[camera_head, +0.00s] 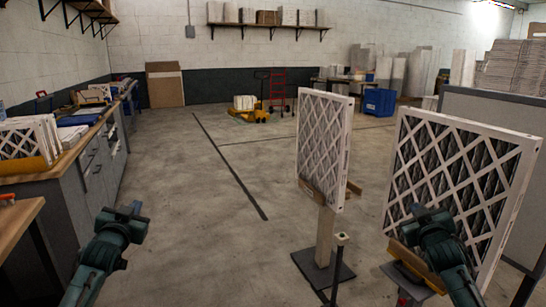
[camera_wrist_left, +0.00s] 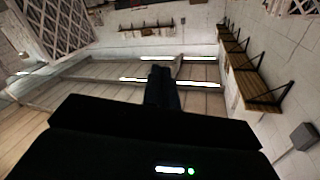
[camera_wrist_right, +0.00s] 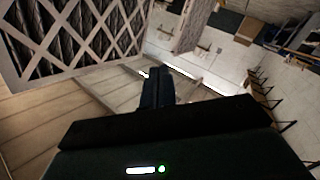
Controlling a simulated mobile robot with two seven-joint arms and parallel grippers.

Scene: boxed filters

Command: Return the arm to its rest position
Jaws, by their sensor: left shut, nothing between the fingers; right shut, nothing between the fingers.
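My left gripper (camera_head: 124,212) is at the lower left of the head view, raised over bare floor and away from the filters. In the left wrist view its fingers (camera_wrist_left: 163,88) are together with nothing between them. My right gripper (camera_head: 432,218) is at the lower right of the head view, in front of the larger filter in the picture. In the right wrist view its fingers (camera_wrist_right: 158,86) are together and empty. I cannot tell from these views whether it touches the filter.
A large framed filter (camera_head: 465,165) stands at right, and another filter (camera_head: 323,140) stands on a post with a dark base (camera_head: 325,270). A workbench (camera_head: 85,160) with filters runs along the left. A blue bin (camera_head: 379,102) and yellow pallet jack (camera_head: 250,115) are farther back. The middle floor is clear.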

